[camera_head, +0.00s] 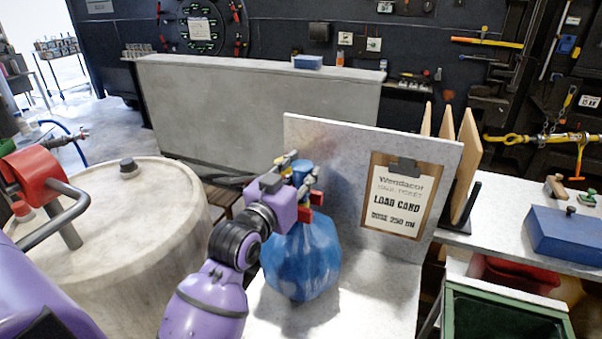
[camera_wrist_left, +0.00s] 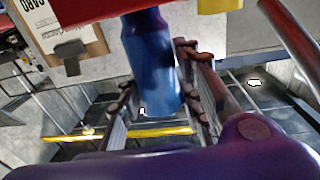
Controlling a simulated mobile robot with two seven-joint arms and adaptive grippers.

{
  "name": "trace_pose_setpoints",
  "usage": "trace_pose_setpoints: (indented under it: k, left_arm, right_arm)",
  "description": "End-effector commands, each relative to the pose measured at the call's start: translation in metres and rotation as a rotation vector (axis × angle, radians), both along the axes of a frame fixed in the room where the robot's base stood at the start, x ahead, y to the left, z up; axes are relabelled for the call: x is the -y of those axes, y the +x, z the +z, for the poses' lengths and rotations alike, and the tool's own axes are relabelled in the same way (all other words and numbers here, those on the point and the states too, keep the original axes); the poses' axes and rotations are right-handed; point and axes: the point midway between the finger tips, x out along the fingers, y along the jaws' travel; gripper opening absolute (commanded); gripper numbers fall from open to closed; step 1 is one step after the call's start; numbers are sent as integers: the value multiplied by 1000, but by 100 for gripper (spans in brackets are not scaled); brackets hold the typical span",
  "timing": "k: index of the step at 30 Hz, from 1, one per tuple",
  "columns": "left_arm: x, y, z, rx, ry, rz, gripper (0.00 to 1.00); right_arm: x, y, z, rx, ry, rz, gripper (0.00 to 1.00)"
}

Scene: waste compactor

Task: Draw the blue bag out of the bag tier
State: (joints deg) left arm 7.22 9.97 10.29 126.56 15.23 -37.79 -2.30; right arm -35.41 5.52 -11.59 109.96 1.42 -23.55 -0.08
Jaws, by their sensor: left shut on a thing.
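The blue bag (camera_head: 300,262), full and rounded, stands upright at the pale bench in front of the upright panel. Its narrow blue neck rises at the top. My left gripper (camera_head: 298,177) is shut on the neck from the left. In the left wrist view, the blue neck (camera_wrist_left: 150,65) lies between the two fingers of the left gripper (camera_wrist_left: 158,88). Red and yellow parts (camera_head: 316,197) sit close beside the neck, partly hidden by the gripper. I cannot tell whether the bag's underside touches the bench. My right gripper is out of view.
An upright panel with a load card (camera_head: 402,197) stands right behind the bag. A large pale drum (camera_head: 120,235) with a red fitting is at left. A green bin (camera_head: 500,315) and a blue box (camera_head: 565,235) are at right. Bare bench lies right of the bag.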

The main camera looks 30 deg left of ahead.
Motion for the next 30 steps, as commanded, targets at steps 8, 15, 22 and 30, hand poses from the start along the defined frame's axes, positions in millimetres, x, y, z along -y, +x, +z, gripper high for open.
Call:
trace_pose_setpoints:
  k: [8, 15, 22, 30]
  left_arm:
    - [0, 0, 9, 9, 3, 1, 0]
    - [3, 0, 10, 9, 1, 0, 0]
    - [15, 1, 10, 9, 0, 0, 0]
    - [30, 1, 10, 8, -1, -1, 0]
  right_arm:
    - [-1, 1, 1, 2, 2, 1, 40]
    - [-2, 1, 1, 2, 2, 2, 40]
    - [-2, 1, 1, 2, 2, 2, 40]
    - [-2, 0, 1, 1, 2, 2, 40]
